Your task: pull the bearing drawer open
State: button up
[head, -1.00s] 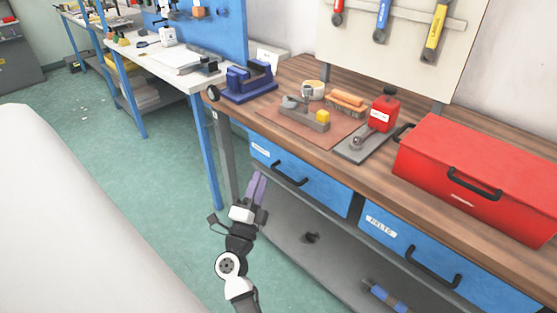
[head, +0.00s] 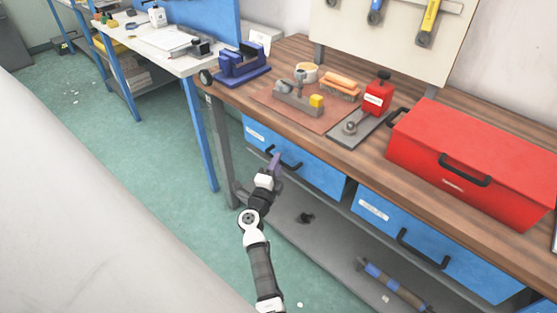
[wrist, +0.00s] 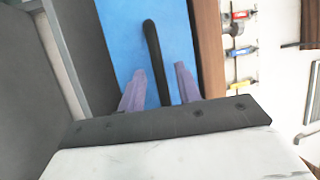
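The left blue drawer (head: 322,174) under the wooden workbench is closed flush with its frame. Its small white label is too blurred to read. Its black bar handle (head: 291,164) is partly hidden behind my gripper (head: 275,160), which is at the drawer's front. In the wrist view the blue drawer front (wrist: 185,40) fills the middle. The black handle (wrist: 152,45) runs between the two purple fingers of my gripper (wrist: 160,68). The fingers stand apart with visible gaps on both sides of the handle. I cannot tell how deep the handle sits between them.
A second blue drawer (head: 450,257) with its own black handle is on the right, closed. A lower grey shelf (head: 285,220) lies below. A red toolbox (head: 475,160) and several tools stand on the bench top (head: 400,175). The floor left of the bench is clear.

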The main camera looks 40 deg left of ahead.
jog(key=shift+x, duration=0.85)
jog(key=shift+c, duration=0.4)
grip_shut()
